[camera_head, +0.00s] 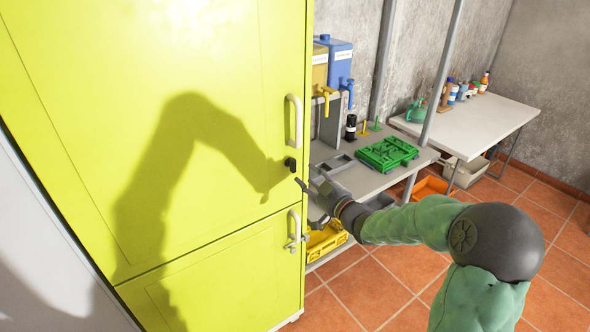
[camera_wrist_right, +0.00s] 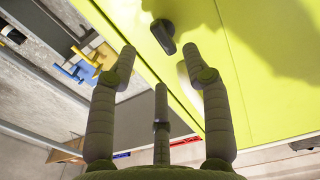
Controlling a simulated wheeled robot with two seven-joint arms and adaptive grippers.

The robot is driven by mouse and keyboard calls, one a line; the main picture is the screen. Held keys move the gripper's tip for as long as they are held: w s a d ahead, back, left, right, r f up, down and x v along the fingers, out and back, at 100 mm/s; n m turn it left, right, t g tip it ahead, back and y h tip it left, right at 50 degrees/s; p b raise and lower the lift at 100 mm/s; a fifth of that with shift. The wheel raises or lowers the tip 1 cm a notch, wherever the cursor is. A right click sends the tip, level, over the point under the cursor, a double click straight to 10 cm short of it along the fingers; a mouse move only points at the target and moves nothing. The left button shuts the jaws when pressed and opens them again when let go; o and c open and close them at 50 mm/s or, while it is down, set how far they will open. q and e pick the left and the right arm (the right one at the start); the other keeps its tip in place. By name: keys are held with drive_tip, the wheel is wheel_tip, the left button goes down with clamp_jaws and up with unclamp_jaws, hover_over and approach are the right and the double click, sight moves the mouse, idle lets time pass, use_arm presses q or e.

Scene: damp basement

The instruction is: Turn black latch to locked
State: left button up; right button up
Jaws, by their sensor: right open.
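The black latch (camera_head: 290,164) sits on the right edge of the yellow-green cabinet's upper door (camera_head: 230,90), between two pale handles. In the right wrist view the latch (camera_wrist_right: 164,36) shows as a dark knob, tilted in the picture, ahead of the fingers. My right gripper (camera_head: 305,188) is open and empty, a little right of and below the latch, and apart from it. Its spread fingers also show in the right wrist view (camera_wrist_right: 163,75). My left gripper is not in view.
Pale handles are above (camera_head: 294,121) and below (camera_head: 295,228) the latch. A grey bench (camera_head: 370,180) beside the cabinet holds a green crate (camera_head: 388,153) and blue and yellow containers. A yellow bin (camera_head: 325,240) is under it. A grey post (camera_head: 440,75) stands at the bench.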

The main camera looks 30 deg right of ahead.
drive_tip(key=w, duration=0.6)
drive_tip(key=shift+w+a+b, duration=0.25)
drive_tip(key=shift+b, duration=0.1)
clamp_jaws()
